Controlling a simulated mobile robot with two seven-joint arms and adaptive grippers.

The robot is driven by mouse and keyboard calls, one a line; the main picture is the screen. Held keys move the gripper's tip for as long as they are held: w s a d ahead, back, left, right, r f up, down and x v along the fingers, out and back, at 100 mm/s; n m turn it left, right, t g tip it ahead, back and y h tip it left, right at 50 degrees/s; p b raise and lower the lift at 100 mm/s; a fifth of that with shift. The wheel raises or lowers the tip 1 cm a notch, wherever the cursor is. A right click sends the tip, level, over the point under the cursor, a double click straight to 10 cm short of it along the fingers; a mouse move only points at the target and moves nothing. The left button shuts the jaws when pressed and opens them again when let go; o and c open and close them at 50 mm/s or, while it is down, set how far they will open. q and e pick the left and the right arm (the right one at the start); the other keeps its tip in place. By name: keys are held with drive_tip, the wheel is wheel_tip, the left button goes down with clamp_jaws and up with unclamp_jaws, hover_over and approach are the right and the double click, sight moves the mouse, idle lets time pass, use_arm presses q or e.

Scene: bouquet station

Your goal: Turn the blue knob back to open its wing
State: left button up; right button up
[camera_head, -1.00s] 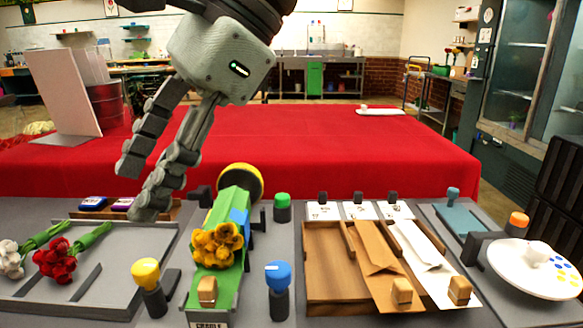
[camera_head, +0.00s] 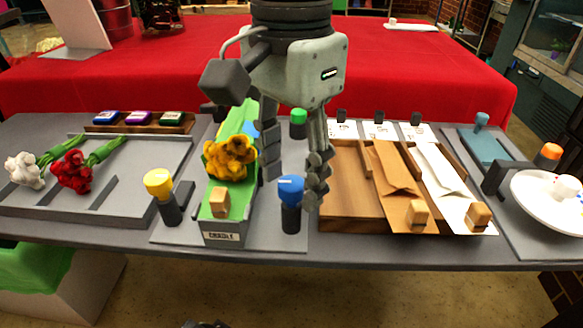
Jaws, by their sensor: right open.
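The blue knob (camera_head: 291,188) stands on a dark post at the front, to the right of the green-lined cradle (camera_head: 222,228). A white mark shows on its top. A blue piece (camera_head: 250,129) shows on the cradle's right side, partly hidden behind my gripper; I cannot tell its exact position. My right gripper (camera_head: 292,180) points down with its fingers apart, one on each side above the blue knob, and holds nothing. I cannot tell whether a finger touches the knob. Yellow flowers (camera_head: 230,158) lie in the cradle. My left gripper is not in view.
A yellow knob (camera_head: 159,184) stands left of the cradle and a green knob (camera_head: 298,117) behind the gripper. A wooden tray (camera_head: 345,190) with brown and white wraps is close on the right. Red and white flowers lie in the left tray (camera_head: 120,208).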

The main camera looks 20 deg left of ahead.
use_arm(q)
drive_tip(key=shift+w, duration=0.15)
use_arm(e)
drive_tip(key=shift+c, duration=0.4)
clamp_jaws()
